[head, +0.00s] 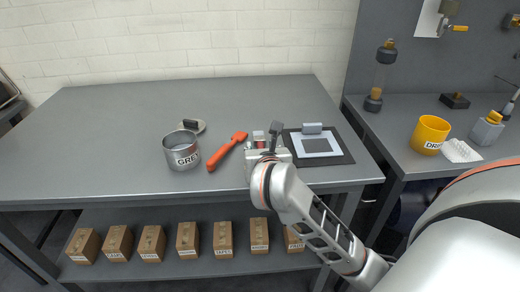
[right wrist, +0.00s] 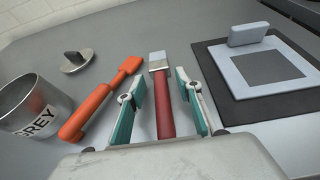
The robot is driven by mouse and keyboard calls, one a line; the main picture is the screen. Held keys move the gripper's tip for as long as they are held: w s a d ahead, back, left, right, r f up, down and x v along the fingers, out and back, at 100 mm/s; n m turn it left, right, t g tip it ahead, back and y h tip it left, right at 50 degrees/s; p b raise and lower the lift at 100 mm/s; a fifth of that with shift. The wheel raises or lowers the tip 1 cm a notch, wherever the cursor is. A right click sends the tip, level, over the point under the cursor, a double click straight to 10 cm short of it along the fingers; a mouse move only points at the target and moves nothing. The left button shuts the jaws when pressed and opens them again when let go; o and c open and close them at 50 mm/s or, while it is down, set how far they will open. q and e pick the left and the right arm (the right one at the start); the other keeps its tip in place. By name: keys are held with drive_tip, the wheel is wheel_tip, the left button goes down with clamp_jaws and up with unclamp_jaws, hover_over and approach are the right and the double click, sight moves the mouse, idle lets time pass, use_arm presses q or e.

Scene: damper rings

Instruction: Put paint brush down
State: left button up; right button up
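The paint brush (right wrist: 165,108), with a red handle and a metal and pale head, lies between the fingers of my right gripper (right wrist: 163,97) in the right wrist view. The teal finger pads stand apart, with a gap visible on both sides of the handle. In the head view my right gripper (head: 267,142) is low over the grey table (head: 110,125) near its front edge and hides most of the brush. The brush appears to rest on the tabletop. My left gripper is not in view.
An orange tool (head: 228,150) and an open metal can marked GREY (head: 182,158) are left of the gripper, with a round lid (head: 200,127) behind. A dark mat (head: 343,153) with a pale framed plate (head: 300,143) is to the right. The table's left part is clear.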

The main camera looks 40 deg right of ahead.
clamp_jaws()
